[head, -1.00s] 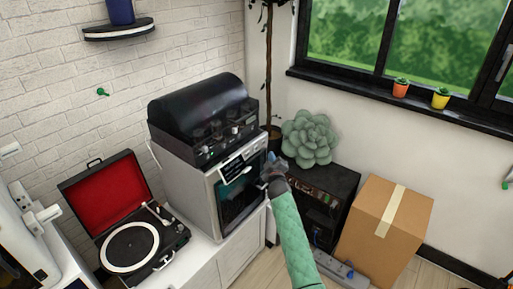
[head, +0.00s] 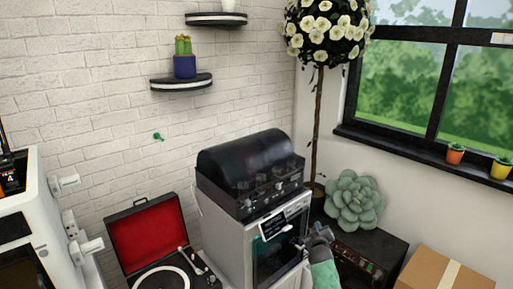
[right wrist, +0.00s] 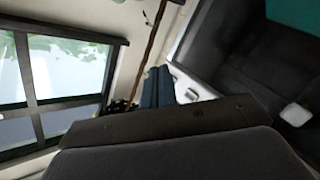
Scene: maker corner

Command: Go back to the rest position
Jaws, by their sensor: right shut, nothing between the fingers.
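My right gripper (head: 318,238) is in front of the right front edge of a silver machine with a dark glass door (head: 272,250), at the lower middle of the head view. Its fingers (right wrist: 158,88) are together and hold nothing in the right wrist view. The dark machine front fills the right of that view, close to the gripper; whether they touch I cannot tell. My green-sleeved right forearm comes up from the bottom edge of the head view. My left gripper is not in view.
A black-lidded unit (head: 250,175) sits on the silver machine. An open red-lined record player (head: 150,240) is to its left. A black box (head: 365,250), a succulent (head: 354,202) and a cardboard box (head: 440,272) are to its right. A flowering tree (head: 318,110) stands behind.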

